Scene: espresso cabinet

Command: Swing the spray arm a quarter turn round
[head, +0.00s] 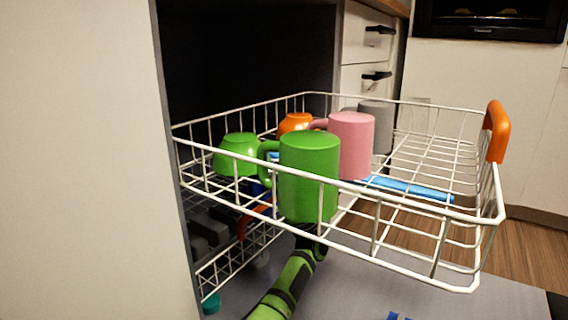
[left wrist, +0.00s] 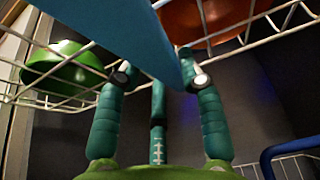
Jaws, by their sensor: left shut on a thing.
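The spray arm is a flat light-blue bar (head: 410,188) under the upper wire rack, showing to the right of the mugs in the head view. In the left wrist view the blue bar (left wrist: 115,35) crosses from upper left to the centre, between the fingertips. My left gripper (left wrist: 160,76), with teal fingers, is shut on it from below. In the head view my green and black left arm rises from the bottom under the rack; its fingers are hidden behind the large green mug. My right gripper is not in view.
The pulled-out white wire rack (head: 340,232) holds a large green mug (head: 308,178), a pink mug (head: 352,146), a green cup (head: 237,155), an orange cup (head: 297,123) and a grey mug (head: 376,127). An orange handle (head: 496,132) is on its right corner. A lower rack (head: 235,265) sits beneath.

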